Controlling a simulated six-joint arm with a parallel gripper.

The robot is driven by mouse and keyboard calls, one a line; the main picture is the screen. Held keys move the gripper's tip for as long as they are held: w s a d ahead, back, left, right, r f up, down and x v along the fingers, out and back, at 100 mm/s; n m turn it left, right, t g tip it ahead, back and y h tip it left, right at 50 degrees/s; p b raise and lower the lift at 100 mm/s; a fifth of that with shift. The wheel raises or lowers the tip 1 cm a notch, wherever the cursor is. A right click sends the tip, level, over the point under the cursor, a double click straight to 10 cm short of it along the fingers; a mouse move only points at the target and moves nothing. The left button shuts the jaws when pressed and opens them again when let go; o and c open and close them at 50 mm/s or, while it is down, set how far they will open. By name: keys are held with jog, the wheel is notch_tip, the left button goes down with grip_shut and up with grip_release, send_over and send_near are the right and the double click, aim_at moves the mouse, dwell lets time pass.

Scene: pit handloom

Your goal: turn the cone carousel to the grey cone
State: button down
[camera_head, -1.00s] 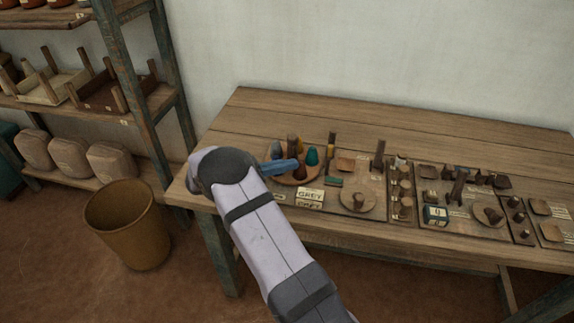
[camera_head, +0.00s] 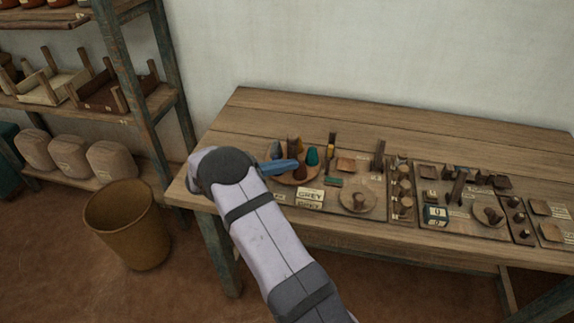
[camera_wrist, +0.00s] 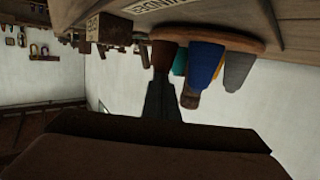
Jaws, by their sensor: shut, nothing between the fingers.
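The cone carousel (camera_head: 285,180) is a round wooden disc at the left end of the bench, bearing several upright cones. A teal cone (camera_head: 313,156) stands at its right and a dark red-brown cone (camera_head: 299,172) at its front. The wrist view shows the disc (camera_wrist: 225,38) upside down with a grey cone (camera_wrist: 239,70), a blue cone (camera_wrist: 204,64), a teal cone (camera_wrist: 180,62) and a brown cone (camera_wrist: 163,55). My gripper (camera_wrist: 162,84) is shut and empty among the cones, its tips close to the brown cone; contact cannot be told. In the head view my gripper (camera_head: 294,164) partly hides the cones.
A sign reading GREY (camera_head: 310,194) stands in front of the carousel. A round plate with a knob (camera_head: 358,199) is to its right, then several small fixtures along the bench (camera_head: 290,115). The bench's back strip is clear. A bin (camera_head: 128,224) stands on the floor at left.

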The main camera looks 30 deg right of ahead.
jog(key=b+v, duration=0.1)
jog(key=v, duration=0.4)
jog(key=shift+w+a+b, duration=0.1)
jog(key=shift+a+b, duration=0.2)
jog(key=shift+b, duration=0.1)
jog(key=shift+v, duration=0.9)
jog(key=a+r+n+t+p, duration=0.2)
jog(key=a+r, duration=0.2)
jog(key=shift+s+d+f+n+t, duration=0.2)
jog(key=shift+s+f+n+t, duration=0.4)
jog(key=shift+n, duration=2.45)
jog(key=shift+s+d+f+n+t, duration=0.3)
jog(key=shift+f+n, duration=0.5)
jog(key=shift+n, duration=2.2)
jog(key=shift+s+d+f+n+t, duration=0.15)
jog(key=shift+s+f+n+t, duration=0.45)
jog(key=shift+n, duration=2.45)
jog(key=shift+w+d+f, duration=0.1)
jog(key=shift+w+f, duration=0.05)
jog(key=shift+w, duration=0.05)
